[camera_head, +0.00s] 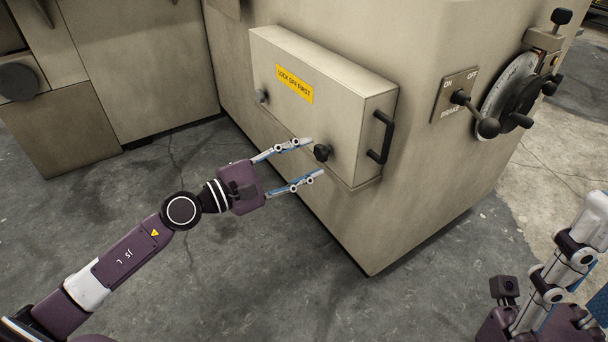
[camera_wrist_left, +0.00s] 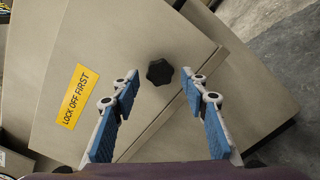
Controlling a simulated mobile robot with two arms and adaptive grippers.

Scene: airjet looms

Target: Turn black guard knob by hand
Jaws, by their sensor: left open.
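The black guard knob (camera_head: 322,153) sits on the lower front of a beige guard box (camera_head: 280,60). My left gripper (camera_head: 317,157) is open, with its two fingers reaching toward the knob from the left. In the left wrist view the knob (camera_wrist_left: 160,72) shows between and just beyond the fingertips (camera_wrist_left: 160,78), and neither finger appears to touch it. My right gripper (camera_head: 575,260) is partly in view at the lower right of the head view, away from the box; its fingertips are not clear.
A brake lever (camera_head: 474,111) and handwheel (camera_head: 508,95) stick out farther right. The concrete floor (camera_head: 230,260) is clear.

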